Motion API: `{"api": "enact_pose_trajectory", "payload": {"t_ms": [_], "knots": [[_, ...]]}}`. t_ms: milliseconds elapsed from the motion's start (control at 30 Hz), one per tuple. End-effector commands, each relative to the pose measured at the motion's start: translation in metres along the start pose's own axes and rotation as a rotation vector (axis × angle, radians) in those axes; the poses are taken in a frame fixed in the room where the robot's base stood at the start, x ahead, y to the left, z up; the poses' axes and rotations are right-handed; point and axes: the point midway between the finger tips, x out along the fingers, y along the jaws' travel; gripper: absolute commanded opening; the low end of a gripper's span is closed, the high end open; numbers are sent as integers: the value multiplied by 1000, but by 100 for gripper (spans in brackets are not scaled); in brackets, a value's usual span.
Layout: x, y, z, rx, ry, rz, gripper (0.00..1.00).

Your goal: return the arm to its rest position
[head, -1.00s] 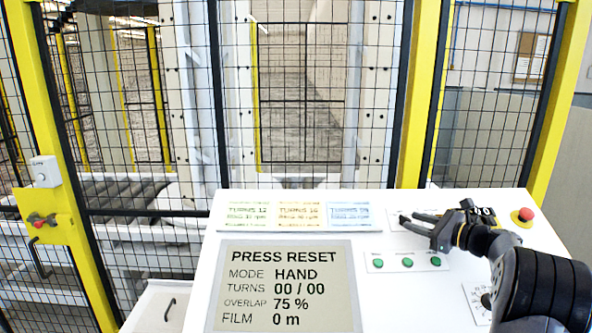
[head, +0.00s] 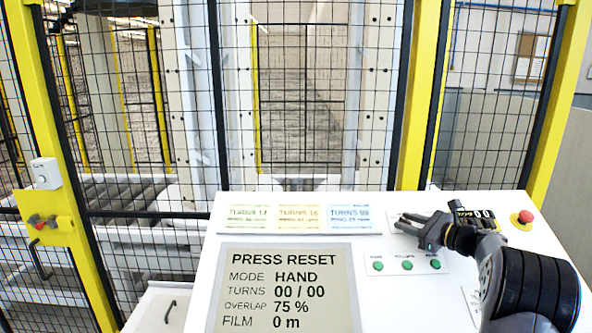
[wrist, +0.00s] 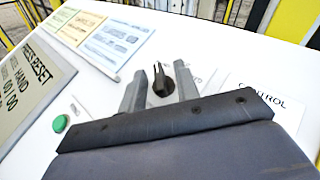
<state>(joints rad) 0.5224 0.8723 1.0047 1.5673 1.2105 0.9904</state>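My gripper (head: 412,222) is over the upper right part of the white sloping console (head: 390,300), its fingers pointing left. In the wrist view my gripper (wrist: 160,88) shows two grey fingers spread apart with nothing held. A black selector knob (wrist: 162,84) shows between the fingertips; whether they touch it I cannot tell. In the head view the fingers hide the knob. My arm reaches in from the lower right.
A yellow-framed mesh fence (head: 300,110) stands behind.

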Motion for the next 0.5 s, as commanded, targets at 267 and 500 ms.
{"api": "enact_pose_trajectory", "payload": {"t_ms": [267, 500], "knots": [[-2, 5, -3, 81, -1, -186, 31], [-2, 8, -2, 157, -1, -354, 31]]}}
